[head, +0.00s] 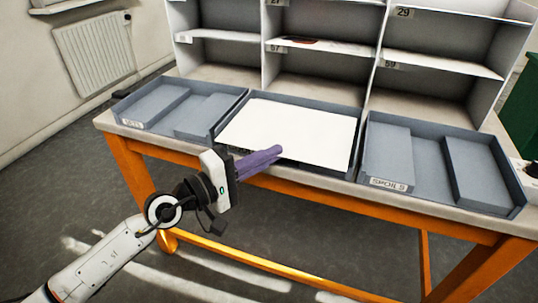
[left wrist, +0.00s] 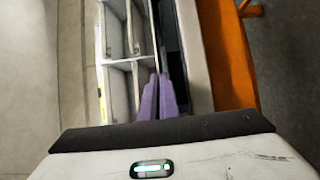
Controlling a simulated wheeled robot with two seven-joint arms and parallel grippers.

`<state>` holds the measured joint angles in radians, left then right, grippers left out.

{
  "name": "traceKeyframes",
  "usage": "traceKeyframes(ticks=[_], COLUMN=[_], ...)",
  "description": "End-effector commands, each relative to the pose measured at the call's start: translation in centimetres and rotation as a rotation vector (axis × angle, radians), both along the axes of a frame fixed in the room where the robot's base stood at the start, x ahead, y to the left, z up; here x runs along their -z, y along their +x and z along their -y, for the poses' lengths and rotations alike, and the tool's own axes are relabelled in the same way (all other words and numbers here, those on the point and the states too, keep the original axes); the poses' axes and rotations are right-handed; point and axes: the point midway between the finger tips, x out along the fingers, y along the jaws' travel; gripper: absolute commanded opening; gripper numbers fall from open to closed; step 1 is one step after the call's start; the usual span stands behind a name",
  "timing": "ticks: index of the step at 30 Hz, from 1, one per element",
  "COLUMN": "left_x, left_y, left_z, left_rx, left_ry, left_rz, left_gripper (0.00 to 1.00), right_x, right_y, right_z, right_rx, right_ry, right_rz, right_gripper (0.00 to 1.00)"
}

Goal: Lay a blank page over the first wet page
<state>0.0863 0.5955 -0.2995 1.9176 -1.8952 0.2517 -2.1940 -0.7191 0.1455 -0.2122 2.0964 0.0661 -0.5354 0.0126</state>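A blank white page (head: 290,128) lies flat over the middle tray (head: 318,167) and covers most of it. My left gripper (head: 262,160) has purple fingers that lie close together, at the near left edge of the page in the head view. The fingers also show in the left wrist view (left wrist: 158,98), side by side with no page seen between them. A white sheet with a dark red patch (head: 308,42) shows in a middle shelf compartment; I cannot tell whether it is wet. My right gripper is not in view.
A grey left tray (head: 125,123) and a right tray (head: 390,185) labelled SPOILS flank the middle one, with grey blocks in them. White shelves with numbered compartments (head: 320,72) stand behind. The table (head: 345,188) has orange legs. A radiator (head: 95,52) is at the left wall.

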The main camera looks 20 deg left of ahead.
Motion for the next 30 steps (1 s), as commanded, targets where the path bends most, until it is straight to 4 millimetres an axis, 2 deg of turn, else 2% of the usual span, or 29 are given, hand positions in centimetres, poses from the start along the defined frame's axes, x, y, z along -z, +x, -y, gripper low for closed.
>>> traceKeyframes(ticks=[4, 8, 9, 19, 23, 30], left_x=[-0.1, -0.1, -0.1, 0.1, 0.3, 0.6], left_y=[0.0, 0.0, 0.0, -0.3, -1.8, -5.8], left_z=[0.0, 0.0, 0.0, -0.3, -1.2, -3.9], left_rx=[0.000, 0.000, 0.000, -0.001, 0.000, 0.001], left_ry=[0.000, 0.001, 0.001, 0.002, 0.005, 0.008], left_rz=[0.001, 0.001, 0.001, -0.001, -0.002, -0.003], left_gripper=[0.00, 0.22, 0.23, 0.23, 0.23, 0.23], right_x=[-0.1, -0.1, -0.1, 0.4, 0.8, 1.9], right_y=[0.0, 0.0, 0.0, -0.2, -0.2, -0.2], right_z=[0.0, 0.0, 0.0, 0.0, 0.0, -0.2], right_rx=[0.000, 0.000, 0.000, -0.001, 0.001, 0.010], right_ry=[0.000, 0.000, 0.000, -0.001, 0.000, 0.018], right_rz=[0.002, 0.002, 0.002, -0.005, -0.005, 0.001], right_gripper=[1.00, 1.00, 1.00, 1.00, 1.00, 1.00])
